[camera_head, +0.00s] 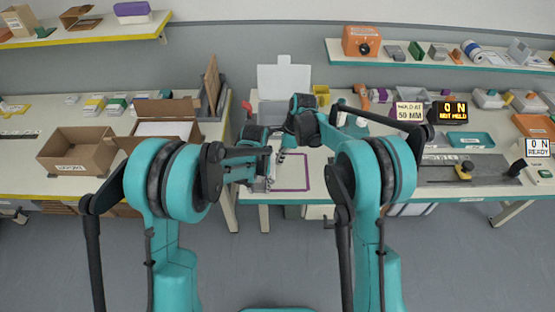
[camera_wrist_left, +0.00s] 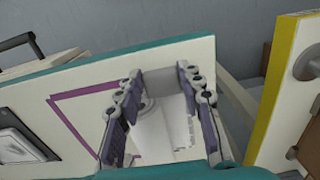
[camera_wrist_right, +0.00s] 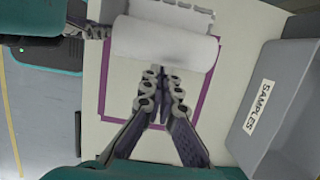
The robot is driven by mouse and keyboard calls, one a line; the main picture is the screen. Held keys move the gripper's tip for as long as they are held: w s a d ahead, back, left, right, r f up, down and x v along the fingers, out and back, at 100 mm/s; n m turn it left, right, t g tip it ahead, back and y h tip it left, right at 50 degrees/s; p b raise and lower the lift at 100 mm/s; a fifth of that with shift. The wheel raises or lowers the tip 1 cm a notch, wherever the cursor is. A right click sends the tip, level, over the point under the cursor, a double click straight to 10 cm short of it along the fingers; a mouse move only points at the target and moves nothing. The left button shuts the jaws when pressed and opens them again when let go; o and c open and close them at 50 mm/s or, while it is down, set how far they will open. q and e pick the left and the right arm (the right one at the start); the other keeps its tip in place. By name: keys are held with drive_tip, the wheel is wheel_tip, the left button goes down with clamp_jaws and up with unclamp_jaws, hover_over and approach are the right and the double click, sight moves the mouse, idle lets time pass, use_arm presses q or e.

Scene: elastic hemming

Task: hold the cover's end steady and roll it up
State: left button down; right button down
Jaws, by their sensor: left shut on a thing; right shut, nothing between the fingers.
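The white cover (camera_wrist_right: 165,42) shows in the right wrist view as a thick roll with a flatter part behind it, over a purple outlined area (camera_wrist_right: 196,105) of the table. My left gripper (camera_wrist_left: 160,80) is shut on the cover; the white cloth (camera_wrist_left: 160,128) shows between its fingers in the left wrist view. It enters the right wrist view at the cover's left end. My right gripper (camera_wrist_right: 160,72) is shut and empty, its fingertips at the near edge of the roll. In the head view both grippers are close together, and the arms partly hide the cover.
A grey bin marked SAMPLES (camera_wrist_right: 262,115) stands right of the outline in the right wrist view. The outlined area's near part is clear.

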use_arm(q)
drive_tip(key=c, duration=0.9)
unclamp_jaws()
use_arm(e)
drive_tip(key=d+v, duration=0.2)
drive_tip(key=v, duration=1)
drive_tip(key=shift+f, duration=0.3)
use_arm(q)
wheel_tip(320, 180, up, 20)
drive_tip(key=shift+w, duration=0.1)
use_arm(e)
drive_tip(key=shift+r, duration=0.1)
